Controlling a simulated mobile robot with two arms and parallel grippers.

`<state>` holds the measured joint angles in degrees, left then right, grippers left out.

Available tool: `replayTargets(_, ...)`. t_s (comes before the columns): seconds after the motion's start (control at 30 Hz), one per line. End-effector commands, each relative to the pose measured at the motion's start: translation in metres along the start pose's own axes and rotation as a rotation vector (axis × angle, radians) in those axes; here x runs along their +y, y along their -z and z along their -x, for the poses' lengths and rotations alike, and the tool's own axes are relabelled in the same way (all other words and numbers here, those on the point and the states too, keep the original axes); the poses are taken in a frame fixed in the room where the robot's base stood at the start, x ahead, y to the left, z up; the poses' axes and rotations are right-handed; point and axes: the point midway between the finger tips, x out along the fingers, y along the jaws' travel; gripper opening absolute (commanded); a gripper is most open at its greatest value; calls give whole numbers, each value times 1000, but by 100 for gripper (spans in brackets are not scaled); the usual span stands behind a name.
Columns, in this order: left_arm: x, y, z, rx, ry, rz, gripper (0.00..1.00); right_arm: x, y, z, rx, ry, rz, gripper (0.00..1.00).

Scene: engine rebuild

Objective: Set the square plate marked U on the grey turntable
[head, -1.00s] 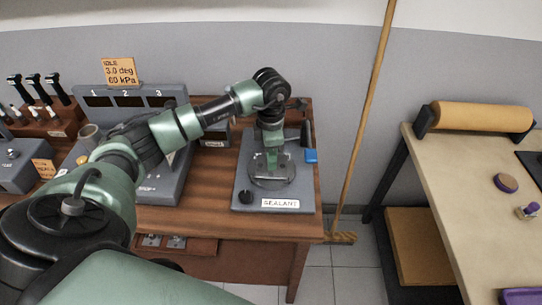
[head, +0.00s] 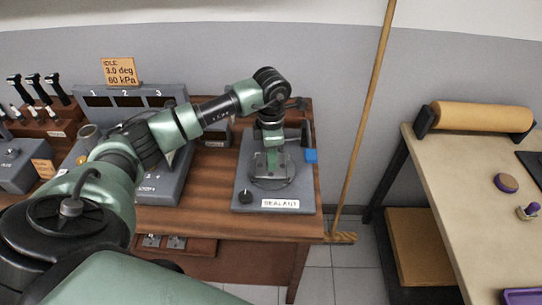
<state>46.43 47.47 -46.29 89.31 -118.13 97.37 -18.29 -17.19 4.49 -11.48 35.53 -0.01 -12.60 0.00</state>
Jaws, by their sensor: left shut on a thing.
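My left gripper (head: 271,165) points down over the grey sealant station (head: 246,183) on the wooden bench. It is shut on what looks like the square plate, largely hidden by the fingers; no U mark can be read. The round grey turntable (head: 273,184) is right below the fingers, its rim partly showing. I cannot tell whether the plate touches the turntable. My right gripper is not in view.
The station has a black knob (head: 245,197), a SEALANT label (head: 281,204) and a blue-tipped part (head: 311,155) at its right. A grey console (head: 130,97) stands left. A broom (head: 361,130) leans right of the bench; a beige table (head: 460,190) stands further right.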

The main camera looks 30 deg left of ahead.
Motion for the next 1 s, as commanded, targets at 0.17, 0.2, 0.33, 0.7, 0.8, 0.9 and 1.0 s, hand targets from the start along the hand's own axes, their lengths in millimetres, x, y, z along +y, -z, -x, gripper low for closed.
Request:
replayTargets(0.17,0,0,-2,-1,-1,0,0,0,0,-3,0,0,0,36)
replayTargets(0.2,0,0,-2,-1,-1,0,0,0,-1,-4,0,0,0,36)
replayTargets(0.33,0,0,-3,-1,-1,0,0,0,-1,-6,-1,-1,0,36)
replayTargets(0.7,0,0,-3,-1,-1,0,48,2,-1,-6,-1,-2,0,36)
replayTargets(0.8,0,0,-3,-1,-1,0,53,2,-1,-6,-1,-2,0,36)
replayTargets(0.9,0,0,-3,0,0,0,53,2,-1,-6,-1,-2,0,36)
replayTargets(1.0,0,0,-4,0,0,0,53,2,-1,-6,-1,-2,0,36)
